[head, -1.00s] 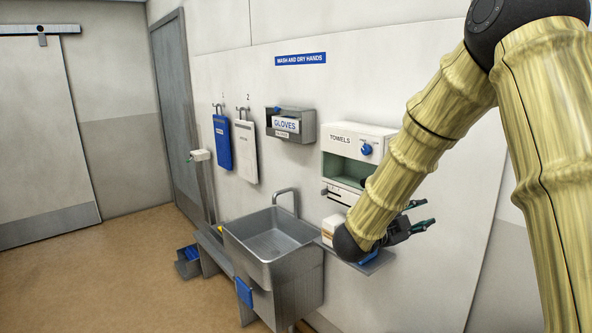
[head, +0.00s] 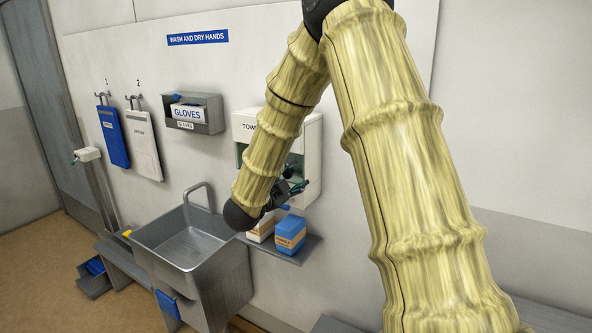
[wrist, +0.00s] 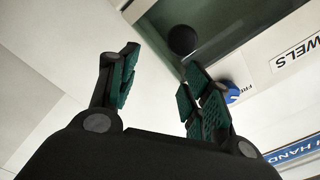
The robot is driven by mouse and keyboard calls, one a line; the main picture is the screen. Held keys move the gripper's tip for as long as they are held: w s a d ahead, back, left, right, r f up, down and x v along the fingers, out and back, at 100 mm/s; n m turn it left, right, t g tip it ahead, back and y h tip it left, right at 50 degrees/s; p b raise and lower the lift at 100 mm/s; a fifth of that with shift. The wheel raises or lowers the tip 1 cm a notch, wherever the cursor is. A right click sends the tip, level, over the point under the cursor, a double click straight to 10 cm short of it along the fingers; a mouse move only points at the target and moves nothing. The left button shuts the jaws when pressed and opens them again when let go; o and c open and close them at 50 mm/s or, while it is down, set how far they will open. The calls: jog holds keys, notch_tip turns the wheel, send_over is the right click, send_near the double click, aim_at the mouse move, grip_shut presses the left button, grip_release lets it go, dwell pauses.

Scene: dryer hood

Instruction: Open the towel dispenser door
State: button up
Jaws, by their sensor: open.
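The towel dispenser (head: 312,145) is a white wall box with a green recess, largely hidden behind my arm in the head view. Its white front (wrist: 262,72) fills the upper right of the wrist view, with a blue knob (wrist: 232,93) and a dark round thing (wrist: 183,40) in front of the green recess. My gripper (head: 296,181) is in front of the dispenser's lower right part. In the wrist view my gripper (wrist: 160,62) has its two green-padded fingers apart with nothing between them. I cannot tell whether the fingers touch the dispenser, or how the door stands.
A shelf (head: 305,250) below the dispenser holds a blue-and-orange box (head: 291,235) and a white-and-orange one (head: 262,230). A metal sink (head: 190,247) stands left of it. A gloves box (head: 190,113) hangs on the wall. The wall right of the dispenser is bare.

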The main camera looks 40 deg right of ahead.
aim_at(287, 174)
jog(key=w+f+p, duration=0.1)
jog(key=w, duration=0.5)
jog(key=shift+w+d+f+n, duration=0.2)
jog(key=shift+w+n, duration=0.1)
jog(key=shift+w, duration=0.05)
jog(key=shift+o, duration=0.3)
jog(key=shift+s+d, duration=1)
jog(key=shift+s+a+r, duration=0.1)
jog(key=shift+s+r, duration=0.25)
jog(key=shift+s, duration=0.2)
jog(key=shift+s+a+r, duration=0.1)
jog(key=shift+s+r, duration=0.2)
jog(key=shift+s, duration=0.2)
jog(key=c, duration=1)
jog(key=shift+w+a+f, duration=0.15)
jog(key=shift+w+f, duration=0.25)
jog(key=shift+w, duration=0.3)
grip_shut()
